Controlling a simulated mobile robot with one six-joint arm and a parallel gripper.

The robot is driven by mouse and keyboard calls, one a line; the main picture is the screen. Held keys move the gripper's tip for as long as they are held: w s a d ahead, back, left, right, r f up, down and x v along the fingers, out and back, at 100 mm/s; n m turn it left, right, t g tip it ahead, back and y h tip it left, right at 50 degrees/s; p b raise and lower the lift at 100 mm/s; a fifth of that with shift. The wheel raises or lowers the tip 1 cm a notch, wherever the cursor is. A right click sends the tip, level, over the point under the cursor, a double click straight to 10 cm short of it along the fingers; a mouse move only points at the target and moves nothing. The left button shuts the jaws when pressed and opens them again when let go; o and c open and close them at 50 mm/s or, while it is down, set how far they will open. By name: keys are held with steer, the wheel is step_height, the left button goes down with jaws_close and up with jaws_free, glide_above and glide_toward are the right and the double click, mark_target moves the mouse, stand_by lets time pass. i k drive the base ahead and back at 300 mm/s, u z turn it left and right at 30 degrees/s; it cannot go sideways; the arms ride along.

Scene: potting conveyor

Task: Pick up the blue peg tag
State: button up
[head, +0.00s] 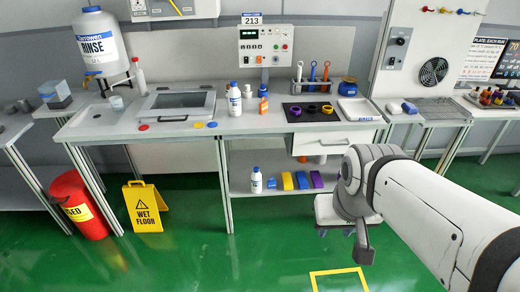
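A small row of coloured pegs or tags (443,10) sits on the upper right wall panel in the head view. They are too small to make out a blue peg tag among them with certainty. A small blue disc (212,125) lies at the front edge of the main bench, beside a yellow disc (198,125); I cannot tell if it is a tag. My arm reaches in from the lower right. A grey part at its end (364,250) hangs down over the floor, apart from the bench. Its fingers cannot be made out, and nothing held is visible.
The main bench (170,131) carries bottles, a glass-lidded box (180,104), a dark tray (312,112) and a tool rack. Coloured blocks and a bottle stand on its lower shelf. A yellow wet floor sign (143,207) and red bin (80,204) stand left. The green floor in front is clear.

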mark_target(271, 184)
steer(key=u, duration=0.05)
steer(key=i, duration=1)
steer(key=u, duration=0.05)
